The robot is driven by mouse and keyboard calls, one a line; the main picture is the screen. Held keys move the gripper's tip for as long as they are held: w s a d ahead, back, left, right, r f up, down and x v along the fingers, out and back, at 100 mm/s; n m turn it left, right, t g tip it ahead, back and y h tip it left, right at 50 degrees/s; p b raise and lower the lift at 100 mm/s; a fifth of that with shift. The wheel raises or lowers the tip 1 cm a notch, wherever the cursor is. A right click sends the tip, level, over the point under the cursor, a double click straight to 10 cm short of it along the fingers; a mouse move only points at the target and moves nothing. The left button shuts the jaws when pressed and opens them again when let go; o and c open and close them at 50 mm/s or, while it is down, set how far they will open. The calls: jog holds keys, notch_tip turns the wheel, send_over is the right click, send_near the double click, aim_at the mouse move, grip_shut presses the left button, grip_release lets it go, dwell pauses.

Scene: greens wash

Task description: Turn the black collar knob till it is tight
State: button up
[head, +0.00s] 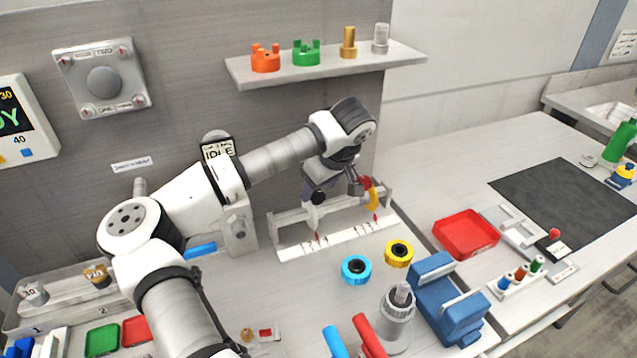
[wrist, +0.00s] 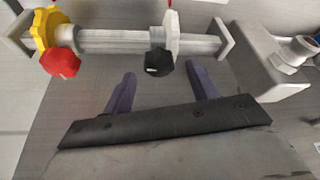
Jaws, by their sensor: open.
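The black collar knob (wrist: 158,63) sits on a white disc collar (wrist: 173,32) on a horizontal bar (wrist: 110,43). In the head view the black knob (head: 319,198) shows small beside my gripper. My gripper (wrist: 162,78) is open, with its two purple fingers apart and nothing between them. In the wrist view the knob lies just beyond the fingertips, roughly midway between them. I see no contact. In the head view my gripper (head: 333,188) is over the bar stand (head: 300,236), partly hiding it.
A yellow collar (wrist: 44,30) with a red knob (wrist: 60,63) is at the bar's other end. Blue (head: 356,269) and yellow (head: 399,253) rings lie in front of the stand. A grey post (head: 398,320) and blue block (head: 440,300) stand nearer. A shelf (head: 330,68) is above.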

jog(key=shift+x, duration=0.85)
jog(key=shift+c, duration=0.5)
jog(key=c, duration=0.9)
jog(key=shift+n+b, duration=0.3)
jog(key=shift+b, duration=0.1)
